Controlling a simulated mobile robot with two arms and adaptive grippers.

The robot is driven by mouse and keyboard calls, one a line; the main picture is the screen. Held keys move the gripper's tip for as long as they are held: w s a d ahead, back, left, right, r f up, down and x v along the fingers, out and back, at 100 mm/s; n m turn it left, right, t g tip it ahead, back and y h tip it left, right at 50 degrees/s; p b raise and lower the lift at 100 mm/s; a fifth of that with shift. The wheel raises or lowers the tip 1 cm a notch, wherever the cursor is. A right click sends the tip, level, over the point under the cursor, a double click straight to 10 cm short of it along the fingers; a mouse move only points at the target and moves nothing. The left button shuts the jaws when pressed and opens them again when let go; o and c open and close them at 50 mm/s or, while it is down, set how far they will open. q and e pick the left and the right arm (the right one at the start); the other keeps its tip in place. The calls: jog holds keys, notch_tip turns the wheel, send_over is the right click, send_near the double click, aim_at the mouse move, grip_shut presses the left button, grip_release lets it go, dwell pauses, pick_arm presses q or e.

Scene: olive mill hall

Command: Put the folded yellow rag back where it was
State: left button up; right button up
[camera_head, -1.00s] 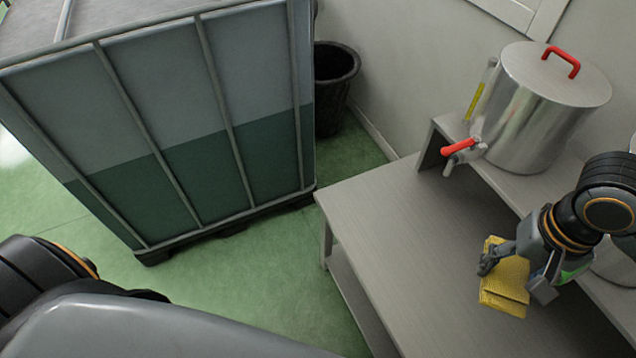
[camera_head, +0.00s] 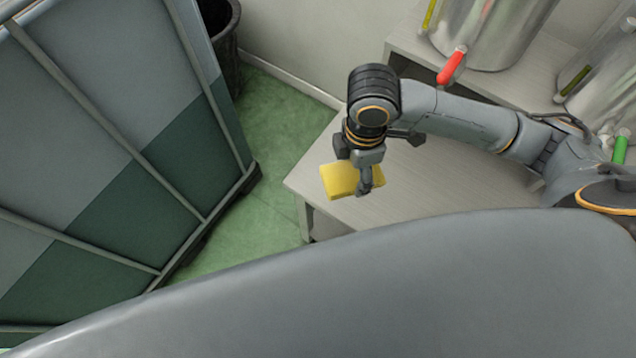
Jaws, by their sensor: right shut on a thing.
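The folded yellow rag (camera_head: 341,180) is in my right gripper (camera_head: 366,183), near the left end of the grey table (camera_head: 440,190). The gripper is shut on the rag's right part and points down. The rag looks flat and folded. It shows in front of the table's left edge, and I cannot tell how high above the table it is. My left gripper is not in view.
A steel vessel with a red tap handle (camera_head: 452,66) stands on the raised shelf at the back; another with a green handle (camera_head: 620,150) stands to its right. A large caged tank (camera_head: 100,140) fills the left. A black bin (camera_head: 222,40) stands behind it. Green floor (camera_head: 275,130) shows between.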

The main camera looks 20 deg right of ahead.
aim_at(352, 193)
jog(key=f+n, duration=0.2)
jog(key=s+f+n+b, duration=0.1)
jog(key=f+n, duration=0.1)
jog(key=s+f+n+b, duration=0.1)
jog(key=f+n, duration=0.1)
jog(key=shift+a+f, duration=0.2)
jog(key=shift+a, duration=0.15)
jog(key=shift+n, duration=0.9)
jog(key=w+a+f, duration=0.1)
jog(key=w+f, duration=0.2)
jog(key=w, duration=0.1)
jog(key=w+f+b, duration=0.1)
jog(key=w+f, duration=0.3)
jog(key=w+a+f, duration=0.1)
jog(key=w+f, duration=0.2)
jog(key=w, duration=0.2)
jog(key=shift+a+f+b, duration=0.25)
jog(key=shift+a+b, duration=0.1)
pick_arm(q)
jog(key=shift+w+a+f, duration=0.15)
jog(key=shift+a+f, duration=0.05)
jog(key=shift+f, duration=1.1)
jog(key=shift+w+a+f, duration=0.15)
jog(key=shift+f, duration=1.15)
pick_arm(e)
jog(key=shift+w+f, duration=0.15)
jog(key=shift+f, duration=0.75)
jog(key=shift+w+f, duration=0.1)
jog(key=shift+f, duration=0.8)
jog(key=shift+f, duration=0.1)
